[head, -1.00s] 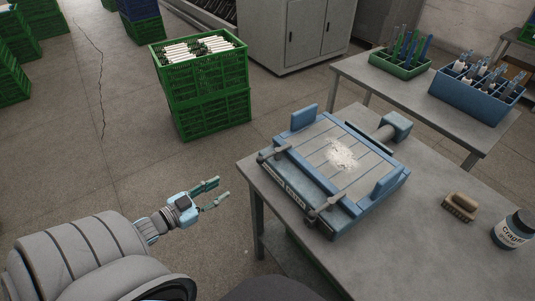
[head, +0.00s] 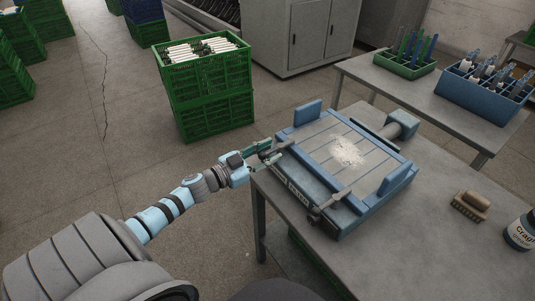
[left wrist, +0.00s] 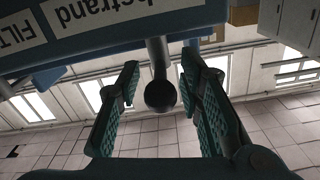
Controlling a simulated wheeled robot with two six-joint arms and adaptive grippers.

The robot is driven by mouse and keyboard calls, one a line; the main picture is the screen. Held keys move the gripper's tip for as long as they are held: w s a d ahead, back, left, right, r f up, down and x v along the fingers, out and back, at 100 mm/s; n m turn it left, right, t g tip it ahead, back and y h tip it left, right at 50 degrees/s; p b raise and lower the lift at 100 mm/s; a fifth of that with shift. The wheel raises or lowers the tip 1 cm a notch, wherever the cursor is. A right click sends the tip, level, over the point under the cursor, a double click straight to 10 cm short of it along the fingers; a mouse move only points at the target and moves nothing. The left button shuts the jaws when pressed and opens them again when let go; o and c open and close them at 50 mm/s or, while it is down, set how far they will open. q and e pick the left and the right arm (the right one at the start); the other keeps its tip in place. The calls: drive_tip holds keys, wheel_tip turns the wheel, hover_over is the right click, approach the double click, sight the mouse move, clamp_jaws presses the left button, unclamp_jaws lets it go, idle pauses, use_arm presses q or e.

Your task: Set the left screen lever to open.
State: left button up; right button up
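The blue machine (head: 340,160) with a slatted top sits on the grey table. The left screen lever (head: 283,144), a dark rod at its front left corner, is partly hidden by my left gripper (head: 266,150). In the left wrist view, the lever's round dark knob (left wrist: 161,96) on its rod stands between the two green-padded fingers of the left gripper (left wrist: 160,72). The fingers are open, with a gap on both sides of the knob. The second lever (head: 327,206) is at the front right corner. My right gripper is not in view.
Stacked green crates (head: 212,110) stand on the floor behind my left arm. In the left wrist view, the machine's labelled front edge (left wrist: 120,42) lies close above the fingers.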

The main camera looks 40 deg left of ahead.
use_arm(q)
drive_tip(key=shift+c, duration=0.2)
clamp_jaws()
drive_tip(key=shift+f, duration=0.1)
